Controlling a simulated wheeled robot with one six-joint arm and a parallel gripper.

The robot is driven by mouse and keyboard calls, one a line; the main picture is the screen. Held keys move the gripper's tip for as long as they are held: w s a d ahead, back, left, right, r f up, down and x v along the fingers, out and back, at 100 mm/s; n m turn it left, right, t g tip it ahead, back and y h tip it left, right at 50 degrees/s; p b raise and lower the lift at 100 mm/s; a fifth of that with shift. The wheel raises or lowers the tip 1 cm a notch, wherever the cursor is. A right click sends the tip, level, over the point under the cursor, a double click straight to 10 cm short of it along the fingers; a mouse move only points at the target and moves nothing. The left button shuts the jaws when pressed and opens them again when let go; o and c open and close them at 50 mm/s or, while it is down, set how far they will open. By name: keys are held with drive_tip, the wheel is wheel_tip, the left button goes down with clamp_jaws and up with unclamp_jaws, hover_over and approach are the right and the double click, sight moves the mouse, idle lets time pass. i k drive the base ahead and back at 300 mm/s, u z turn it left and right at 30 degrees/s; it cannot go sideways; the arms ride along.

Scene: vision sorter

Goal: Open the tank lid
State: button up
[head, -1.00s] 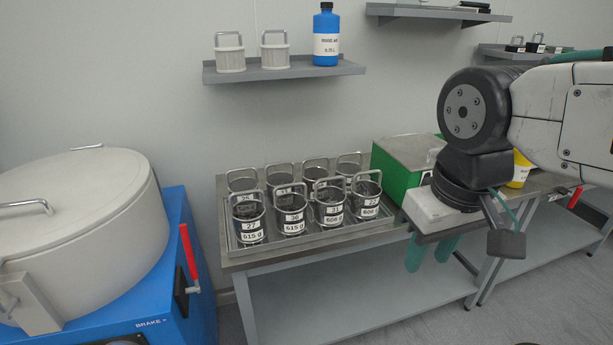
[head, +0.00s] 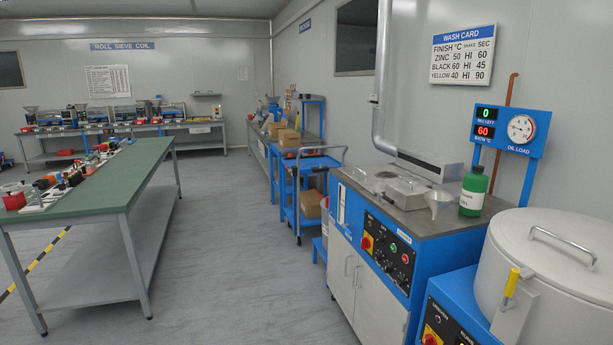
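A blue-and-white wash unit (head: 375,245) stands right of centre in the head view. A grey metal lid (head: 407,188) with a handle lies on its steel top and looks closed. The inside of the tank under it is hidden. A large cream drum (head: 545,310) stands at the lower right, cut by the picture edge, with a flat lid (head: 560,235) on it. That lid has a bar handle (head: 563,245) and looks shut. A yellow-handled latch (head: 511,285) is on the drum's front side. My gripper is not in view.
A funnel (head: 438,199) and a green bottle (head: 474,190) stand beside the lid. A gauge panel (head: 505,130) and wash card (head: 463,55) are behind. A blue cart (head: 303,185) stands further back. A green-topped table (head: 105,180) is at left. The floor (head: 235,260) between is clear.

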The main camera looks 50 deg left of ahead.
sight(374, 178)
drive_tip(key=u, duration=2)
drive_tip(key=i, duration=1.6)
drive_tip(key=u, duration=0.25)
drive_tip(key=i, duration=1.7)
drive_tip(key=z, duration=1.05)
drive_tip(key=i, duration=0.55)
drive_tip(key=z, duration=0.25)
